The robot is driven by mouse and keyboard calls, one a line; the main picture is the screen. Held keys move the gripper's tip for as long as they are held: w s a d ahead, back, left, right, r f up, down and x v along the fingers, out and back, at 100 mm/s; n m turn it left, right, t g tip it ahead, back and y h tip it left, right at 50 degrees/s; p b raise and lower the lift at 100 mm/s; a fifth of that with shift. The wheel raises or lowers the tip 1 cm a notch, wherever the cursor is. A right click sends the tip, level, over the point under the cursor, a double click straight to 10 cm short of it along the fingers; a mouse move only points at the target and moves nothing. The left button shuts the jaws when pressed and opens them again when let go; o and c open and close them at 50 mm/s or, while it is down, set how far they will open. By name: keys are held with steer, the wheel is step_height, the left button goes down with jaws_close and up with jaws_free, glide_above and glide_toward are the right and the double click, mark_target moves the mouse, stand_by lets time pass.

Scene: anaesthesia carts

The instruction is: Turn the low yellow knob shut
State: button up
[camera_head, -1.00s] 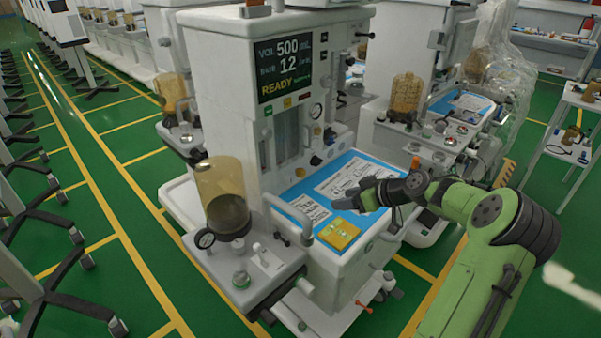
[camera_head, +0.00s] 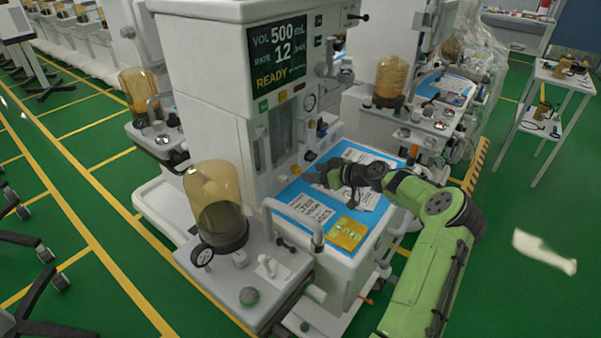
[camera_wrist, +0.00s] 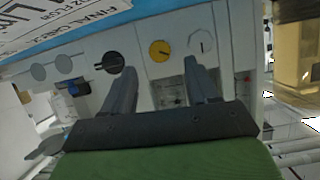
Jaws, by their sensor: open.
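The low yellow knob (camera_wrist: 159,50) is a round dial with a dark mark, on the pale panel in the wrist view. It shows small in the head view (camera_head: 309,156), low on the machine's front above the blue worktop. My gripper (camera_wrist: 162,72) is open and empty, and its two dark fingers point at the panel. In the wrist view the knob appears between and just beyond the fingertips, with no contact visible. In the head view my gripper (camera_head: 316,178) is over the worktop, close to the panel.
Printed sheets and a yellow packet (camera_head: 346,234) lie on the blue worktop (camera_head: 290,192). A curved grey rail (camera_head: 293,218) and an amber canister (camera_head: 213,190) stand at left.

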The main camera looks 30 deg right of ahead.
mark_target(299, 171)
steer(key=x, duration=0.6)
steer(key=shift+w, duration=0.1)
steer(key=c, duration=1)
steer(key=shift+c, duration=0.2)
